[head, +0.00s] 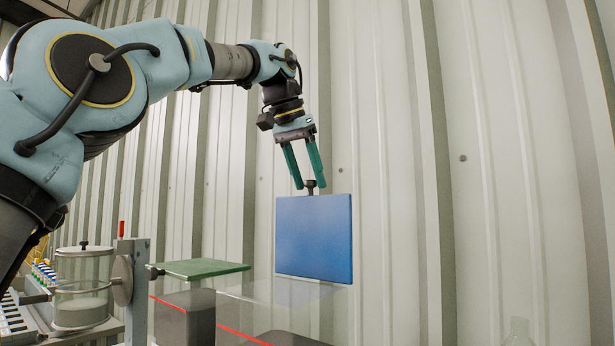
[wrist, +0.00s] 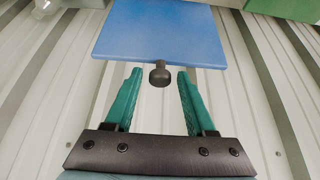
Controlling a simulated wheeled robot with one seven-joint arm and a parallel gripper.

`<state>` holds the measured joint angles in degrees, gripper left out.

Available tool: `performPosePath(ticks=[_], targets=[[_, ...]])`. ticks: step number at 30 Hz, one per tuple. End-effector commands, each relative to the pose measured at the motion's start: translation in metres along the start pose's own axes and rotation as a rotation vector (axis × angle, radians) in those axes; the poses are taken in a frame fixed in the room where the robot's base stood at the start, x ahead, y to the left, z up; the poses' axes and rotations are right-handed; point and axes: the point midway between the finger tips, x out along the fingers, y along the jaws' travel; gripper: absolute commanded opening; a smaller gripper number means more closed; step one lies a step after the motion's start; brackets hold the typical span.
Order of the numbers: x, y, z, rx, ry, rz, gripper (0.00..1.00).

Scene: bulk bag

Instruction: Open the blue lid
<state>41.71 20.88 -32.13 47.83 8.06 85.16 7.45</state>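The blue lid (head: 315,238) stands raised, close to upright, above the rear of a clear bin (head: 262,292). A dark knob (head: 311,186) sits at the lid's top edge. My gripper (head: 308,184) is above the lid with its green fingers pointing down at the knob. In the wrist view, the blue lid (wrist: 165,32) lies beyond the fingertips. The knob (wrist: 160,75) shows between the tips of my open gripper (wrist: 160,73), with a visible gap on both sides.
A green lid (head: 198,268) lies flat on the neighbouring bin at the left. A clear cylinder (head: 82,290) and a grey post (head: 133,290) stand further left. A ribbed metal wall (head: 390,150) rises behind the lid. The space right of the blue lid looks free.

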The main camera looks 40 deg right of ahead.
Motion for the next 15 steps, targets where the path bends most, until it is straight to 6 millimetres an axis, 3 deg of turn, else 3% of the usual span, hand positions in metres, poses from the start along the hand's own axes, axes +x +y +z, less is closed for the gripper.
performPosePath(ticks=[10, 15], targets=[[-0.002, 0.0, 0.0, 0.0, 0.002, 0.0, 0.63], [-0.022, 0.0, -0.001, 0.0, 0.004, 0.0, 0.63]])
